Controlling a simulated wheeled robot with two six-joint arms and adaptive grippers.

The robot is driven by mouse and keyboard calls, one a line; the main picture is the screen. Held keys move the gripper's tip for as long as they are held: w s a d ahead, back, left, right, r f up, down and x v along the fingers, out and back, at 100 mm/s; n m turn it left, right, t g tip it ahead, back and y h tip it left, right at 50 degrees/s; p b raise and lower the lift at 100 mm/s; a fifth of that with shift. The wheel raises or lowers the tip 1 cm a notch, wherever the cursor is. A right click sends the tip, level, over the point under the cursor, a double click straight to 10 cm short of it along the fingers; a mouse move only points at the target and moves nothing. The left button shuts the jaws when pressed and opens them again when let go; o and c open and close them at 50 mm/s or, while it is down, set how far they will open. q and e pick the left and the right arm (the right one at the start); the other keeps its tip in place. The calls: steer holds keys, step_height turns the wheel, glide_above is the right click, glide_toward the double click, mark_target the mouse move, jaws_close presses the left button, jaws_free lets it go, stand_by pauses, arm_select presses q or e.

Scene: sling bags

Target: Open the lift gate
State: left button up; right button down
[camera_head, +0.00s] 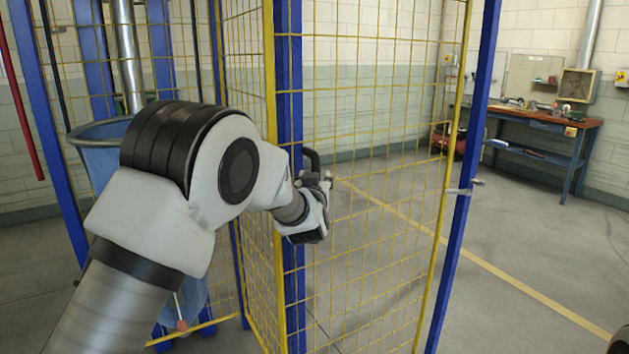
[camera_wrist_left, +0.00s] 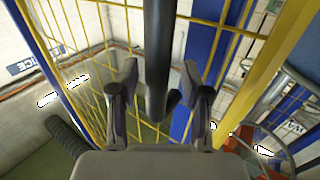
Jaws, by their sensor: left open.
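The lift gate (camera_head: 365,125) is a yellow wire-mesh panel in a blue and yellow frame, standing upright ahead of me. A dark bar handle (camera_head: 312,158) shows near the blue post, partly behind my arm. My left gripper (camera_head: 322,187) is at this handle. In the left wrist view, the dark handle bar (camera_wrist_left: 158,45) runs between the two parted fingers of the gripper (camera_wrist_left: 159,78), with a gap on each side. The fingers are open and not closed on it.
A blue post (camera_head: 460,215) with a small metal latch (camera_head: 466,190) stands at the right.

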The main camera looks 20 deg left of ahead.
arm_select(q)
steer(key=v, duration=1.2)
steer(key=s+a+f+g+h, duration=0.1)
steer(key=s+a+f+g, duration=0.2)
steer(key=f, duration=0.9)
steer(key=s+f+g, duration=0.3)
steer(key=s+f, duration=0.2)
steer(key=f, duration=0.7)
steer(key=s+a+f+g+h, duration=0.1)
steer(key=s+a+f+g, duration=0.15)
steer(key=f, duration=0.95)
steer(key=s+d+f+m+g+h, duration=0.1)
steer(key=s+f+g, duration=0.2)
steer(key=s+f, duration=0.5)
steer(key=s+f+m+g, duration=0.1)
steer(key=s+f+g, duration=0.3)
steer(key=s, duration=0.7)
steer(key=s+d+f+g+h, duration=0.1)
steer(key=s+d+g+h, duration=0.1)
steer(key=s, duration=0.9)
steer(key=shift+s+d+m, duration=0.25)
steer(key=shift+d+m, duration=0.15)
steer(key=shift+d, duration=0.05)
